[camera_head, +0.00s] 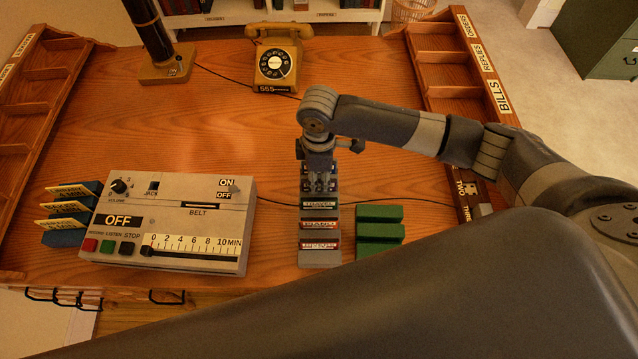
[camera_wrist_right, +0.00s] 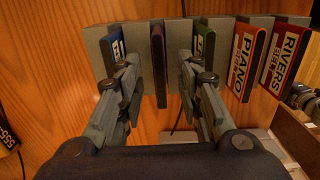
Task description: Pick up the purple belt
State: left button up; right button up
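The purple belt (camera_wrist_right: 157,42) stands in a slot of the grey rack (camera_head: 319,258), between a blue belt (camera_wrist_right: 118,48) and a green belt (camera_wrist_right: 203,48). My right gripper (camera_wrist_right: 160,70) is open above the rack, with one finger on each side of the purple belt. The fingers are apart from it, as far as the wrist view shows. In the head view my right gripper (camera_head: 320,184) hides the purple belt's place in the rack. My left gripper is not in view.
PIANO (camera_wrist_right: 248,58) and RIVERS (camera_wrist_right: 285,60) belts stand in the same rack. A green rack (camera_head: 380,212) is at its right, a recorder console (camera_head: 170,222) at its left. A telephone (camera_head: 273,62) is at the back. The desk's middle is clear.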

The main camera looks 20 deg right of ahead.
jog(key=shift+f, duration=1.05)
grip_shut()
